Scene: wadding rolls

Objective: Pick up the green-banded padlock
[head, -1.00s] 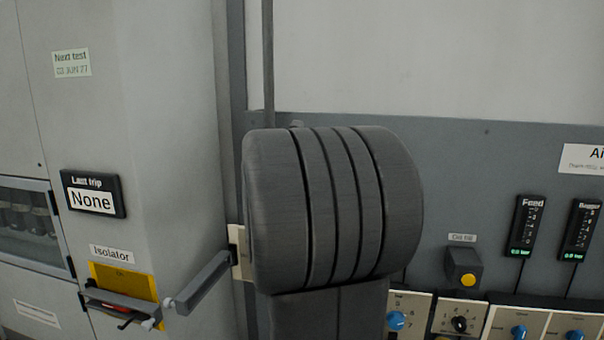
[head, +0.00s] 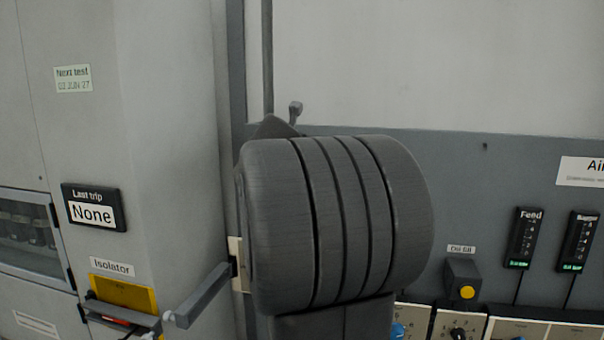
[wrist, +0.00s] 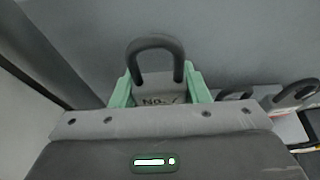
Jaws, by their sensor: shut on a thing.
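In the wrist view, a padlock (wrist: 153,84) with a dark shackle and a grey body marked "No." and a partly hidden character stands upright between the pale green fingers of my gripper (wrist: 163,90). My gripper is shut on it, one finger on each side. The lower part of the padlock is hidden behind my gripper's body, and I cannot make out a green band on it. In the head view my dark arm fills the middle and hides the gripper and the padlock.
More padlocks (wrist: 296,95) show at the right of the wrist view. A grey panel with a yellow button (head: 466,292) and dials lies right.

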